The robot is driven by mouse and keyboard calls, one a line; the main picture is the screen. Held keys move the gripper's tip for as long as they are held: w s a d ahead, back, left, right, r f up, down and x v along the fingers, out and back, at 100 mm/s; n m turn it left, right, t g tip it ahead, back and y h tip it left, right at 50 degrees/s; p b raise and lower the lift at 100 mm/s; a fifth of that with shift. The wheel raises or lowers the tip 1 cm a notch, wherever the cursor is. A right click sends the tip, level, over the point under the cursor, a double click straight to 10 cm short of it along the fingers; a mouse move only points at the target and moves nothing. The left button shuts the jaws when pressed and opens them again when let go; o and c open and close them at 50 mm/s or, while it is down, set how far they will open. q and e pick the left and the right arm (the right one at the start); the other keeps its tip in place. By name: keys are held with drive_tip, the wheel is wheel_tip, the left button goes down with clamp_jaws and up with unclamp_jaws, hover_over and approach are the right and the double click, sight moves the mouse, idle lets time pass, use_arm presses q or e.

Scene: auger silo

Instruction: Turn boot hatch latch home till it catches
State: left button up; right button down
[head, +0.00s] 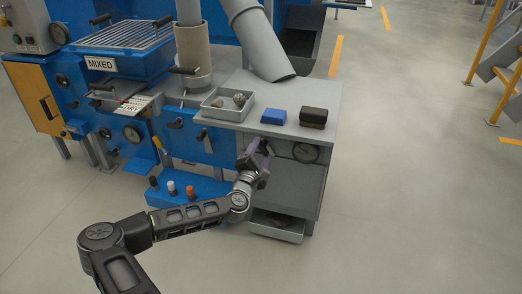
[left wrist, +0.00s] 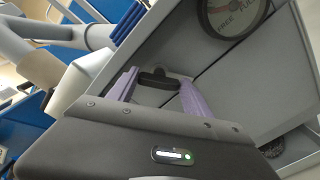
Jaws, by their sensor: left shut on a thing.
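My left gripper (head: 262,150) is at the front of the grey cabinet (head: 283,192), just left of a round dial. In the left wrist view, its purple fingers (left wrist: 158,82) are on either side of a short black latch handle (left wrist: 154,78) on the grey hatch face, and it is shut on that handle. The handle lies roughly level across that picture. In the head view the gripper hides the latch. I cannot tell whether the latch is caught. My right gripper is not in view.
The round dial (head: 305,152) also shows in the left wrist view (left wrist: 231,14). On the cabinet top are a tray of lumps (head: 213,114), a blue block (head: 274,116) and a dark brown block (head: 313,117). A lower tray (head: 262,226) sticks out below. The floor to the right is clear.

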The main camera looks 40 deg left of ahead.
use_arm(q)
drive_tip(key=m+p, duration=0.1)
drive_tip(key=m, duration=0.2)
drive_tip(key=shift+m, duration=0.4)
drive_tip(key=shift+f+m+p, duration=0.1)
drive_tip(key=shift+m+p, duration=0.2)
drive_tip(key=shift+m, duration=0.9)
drive_tip(key=o, duration=1.4)
drive_tip(key=shift+c, duration=0.2)
